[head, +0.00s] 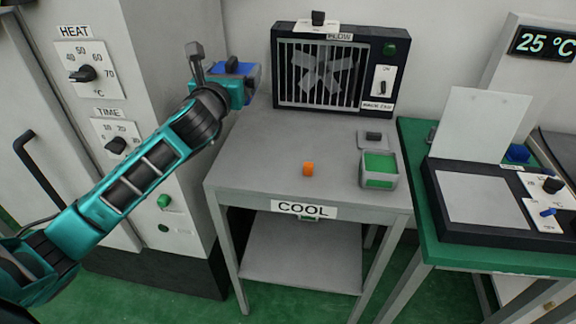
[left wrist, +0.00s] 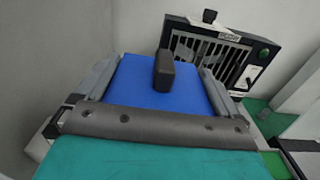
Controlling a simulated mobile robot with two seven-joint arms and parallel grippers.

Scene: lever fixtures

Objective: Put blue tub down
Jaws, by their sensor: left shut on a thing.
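The blue tub (head: 246,70) has a flat blue top with a dark upright knob and shows at the back left of the grey COOL table (head: 265,150). My left gripper (head: 236,88) is shut on it. In the left wrist view the blue top (left wrist: 150,95) lies between the two grey fingers (left wrist: 158,88). The tub's underside is hidden by my gripper, and it appears to be above the table's back left corner. My right gripper is not in view.
A fan unit (head: 334,70) stands at the table's back. The table's front left is clear. A HEAT/TIME cabinet (head: 165,100) stands left.

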